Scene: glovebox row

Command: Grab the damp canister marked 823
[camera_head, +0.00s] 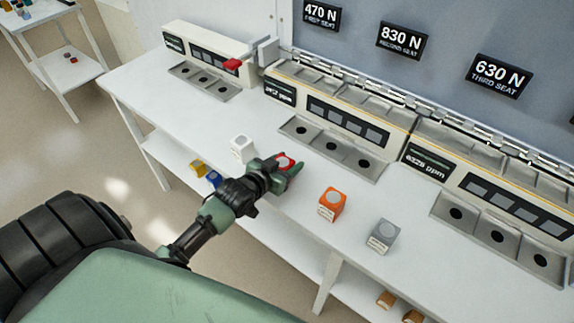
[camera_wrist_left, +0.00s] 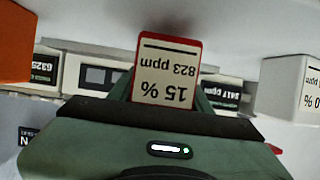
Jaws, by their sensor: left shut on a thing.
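My left gripper (camera_head: 283,172) is shut on a red canister (camera_head: 285,161) at the front part of the white bench. In the left wrist view the red canister (camera_wrist_left: 167,70) sits between the fingers, and its label reads, upside down, "15 %" and "823 ppm". I cannot tell whether the canister touches the bench top. My right gripper is not in view.
On the bench stand a white canister (camera_head: 242,149) left of the gripper, and an orange one (camera_head: 331,204) and a grey one (camera_head: 382,235) to its right. Stations with round-holed trays (camera_head: 332,146) line the back. Yellow and blue items (camera_head: 198,168) lie on the lower shelf.

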